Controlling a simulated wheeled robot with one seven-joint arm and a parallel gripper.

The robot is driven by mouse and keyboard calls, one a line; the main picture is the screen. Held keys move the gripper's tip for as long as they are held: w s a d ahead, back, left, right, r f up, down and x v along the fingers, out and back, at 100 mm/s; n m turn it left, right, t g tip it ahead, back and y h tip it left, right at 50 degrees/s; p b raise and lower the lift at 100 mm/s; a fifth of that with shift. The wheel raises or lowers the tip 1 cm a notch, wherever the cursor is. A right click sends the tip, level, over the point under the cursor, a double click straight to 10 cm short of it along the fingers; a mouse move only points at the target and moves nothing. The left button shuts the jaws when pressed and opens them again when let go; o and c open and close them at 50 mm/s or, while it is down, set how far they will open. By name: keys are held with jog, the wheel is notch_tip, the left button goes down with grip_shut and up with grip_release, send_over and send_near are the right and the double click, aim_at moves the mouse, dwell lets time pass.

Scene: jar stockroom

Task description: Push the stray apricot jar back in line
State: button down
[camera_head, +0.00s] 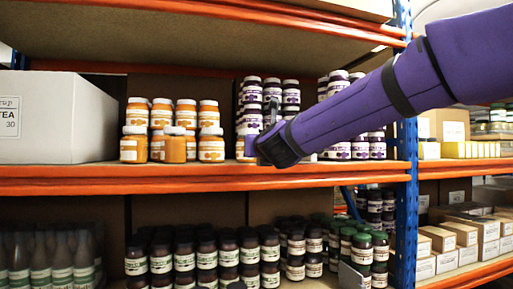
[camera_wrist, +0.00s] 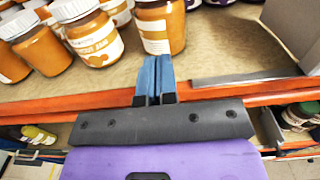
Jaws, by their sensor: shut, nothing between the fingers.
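An orange apricot jar (camera_wrist: 172,22) stands right ahead of my gripper's fingertips (camera_wrist: 155,62) in the wrist view, a little apart from the other apricot jars to its left. Its top is cut off by the frame. My fingers are shut and empty, at the jar's front base; I cannot tell whether they touch it. The grouped apricot jars (camera_head: 211,146) have white lids and stand left of my gripper.
The orange shelf edge (camera_head: 130,181) runs under my gripper. A white carton (camera_head: 60,118) stands at the far left. A blue upright (camera_head: 406,190) is on the right. Dark jars (camera_head: 207,255) fill the shelf below. A grey strip (camera_wrist: 238,79) lies near the shelf edge.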

jog(key=v, duration=0.8)
jog(key=s+d+f+n+g+h, duration=0.1)
jog(key=s+d+f+n+g, duration=0.3)
jog(key=s+d+f+n, duration=0.3)
jog(key=s+d+f+n+g+h, duration=0.2)
jog(key=s+d+f+n+g, duration=0.2)
jog(key=s+d+f+n, duration=0.3)
jog(key=s+d+f+n+g+h, duration=0.2)
jog(key=s+d+f+n+g, duration=0.2)
jog(key=s+d+f+n, duration=0.4)
jog(key=s+d+n, duration=0.7)
jog(key=s+n, duration=0.1)
jog(key=n, duration=0.2)
jog(key=shift+s+n, duration=0.3)
jog(key=shift+n, duration=0.1)
